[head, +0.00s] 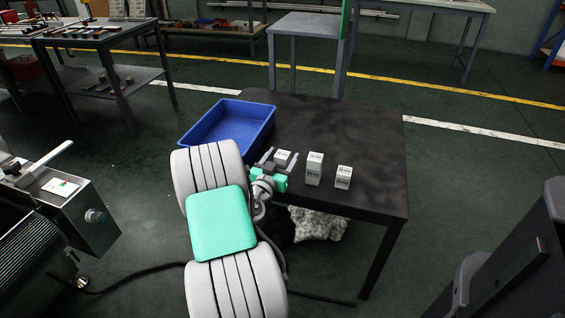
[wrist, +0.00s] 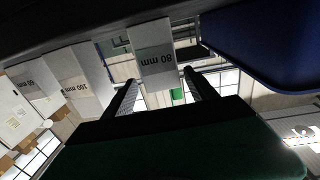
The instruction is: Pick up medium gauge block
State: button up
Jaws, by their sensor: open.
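The medium gauge block, marked 80 mm, is a white and grey block (head: 283,158) standing on the dark table (head: 370,150); it is leftmost of three in the head view. It also shows upside down in the wrist view (wrist: 155,60). My gripper (head: 279,162) is open and empty at this block. In the wrist view its fingertips (wrist: 160,78) show on either side of the block's lower picture end, with gaps. The taller 100 mm block (head: 315,169) stands in the middle, and the 60 mm block (head: 344,177) on the right. My gripper partly hides the medium block's base.
A blue tray (head: 240,112) sits on the table's left, close behind my gripper. The table's right and back parts are bare. A whitish lumpy heap (head: 318,225) lies under the table. A grey stand (head: 305,25) is just behind it, and a machine (head: 60,215) is at left.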

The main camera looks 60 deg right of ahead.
aim_at(285, 151)
jog(key=d, duration=0.4)
jog(key=shift+w+f, duration=0.15)
jog(key=shift+w, duration=0.2)
jog(key=shift+c, duration=0.4)
grip_shut()
